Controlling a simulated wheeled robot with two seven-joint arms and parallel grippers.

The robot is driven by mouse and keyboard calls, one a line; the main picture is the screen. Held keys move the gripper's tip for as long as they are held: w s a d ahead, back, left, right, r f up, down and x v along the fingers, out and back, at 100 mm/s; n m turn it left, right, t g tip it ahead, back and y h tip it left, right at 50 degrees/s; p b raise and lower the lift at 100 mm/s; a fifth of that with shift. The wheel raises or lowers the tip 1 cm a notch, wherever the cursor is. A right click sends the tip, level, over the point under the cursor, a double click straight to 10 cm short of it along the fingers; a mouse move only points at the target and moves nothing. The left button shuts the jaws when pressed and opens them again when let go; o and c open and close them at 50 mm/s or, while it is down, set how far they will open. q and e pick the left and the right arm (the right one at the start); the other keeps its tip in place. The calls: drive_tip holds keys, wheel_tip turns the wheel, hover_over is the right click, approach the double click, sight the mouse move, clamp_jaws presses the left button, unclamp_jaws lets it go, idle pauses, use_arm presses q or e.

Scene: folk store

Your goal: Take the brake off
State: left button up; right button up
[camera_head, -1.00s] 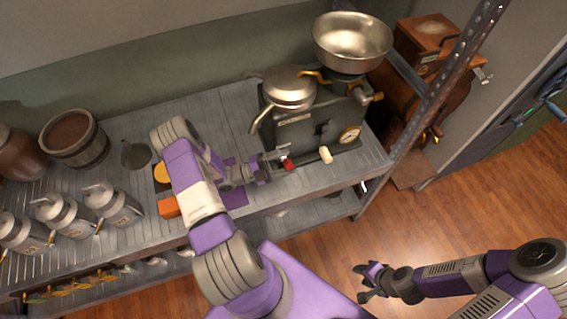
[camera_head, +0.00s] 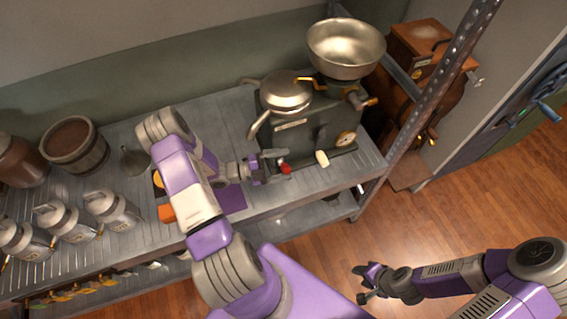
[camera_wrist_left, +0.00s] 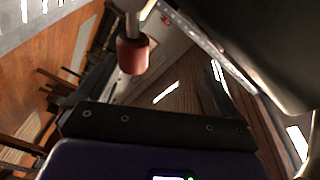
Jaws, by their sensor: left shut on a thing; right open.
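A dark green machine (camera_head: 296,136) with a round dial (camera_head: 346,138) stands on the metal shelf. A short lever with a red knob (camera_head: 286,168) sits low on its front, and a cream knob (camera_head: 322,158) is to the right of it. My left gripper (camera_head: 275,160) is shut at the red-knobbed lever, its tips close to the machine's front. The left wrist view shows the red knob (camera_wrist_left: 132,55) on a pale metal rod; the exact contact is hard to see. My right gripper (camera_head: 368,283) is open and empty, low over the wooden floor.
A metal pan (camera_head: 287,90) and a wide bowl (camera_head: 346,48) sit on top of the machine. Several metal cans (camera_head: 111,208) and a wooden barrel (camera_head: 75,146) stand at left. A steel upright (camera_head: 440,85) bounds the shelf at right. The floor at right is open.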

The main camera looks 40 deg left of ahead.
use_arm(q)
drive_tip(key=shift+s+a, duration=0.6)
drive_tip(key=shift+a, duration=0.35)
drive_tip(key=shift+c, duration=1.2)
drive_tip(key=shift+s+a+f, duration=0.1)
drive_tip(key=shift+s+a, duration=0.15)
drive_tip(key=shift+a, duration=0.05)
drive_tip(key=c, duration=0.3)
drive_tip(key=shift+s+a+f+b, duration=0.2)
drive_tip(key=shift+s+a+f, duration=0.1)
drive_tip(key=shift+s+a, duration=0.3)
drive_tip(key=shift+s+a+f+b, duration=0.25)
drive_tip(key=shift+s+a, duration=0.2)
drive_tip(key=shift+s, duration=0.3)
drive_tip(key=shift+s+a+f+b, duration=0.15)
drive_tip(key=shift+s+a+f, duration=0.15)
drive_tip(key=shift+s+a, duration=0.3)
drive_tip(key=shift+s+d, duration=0.1)
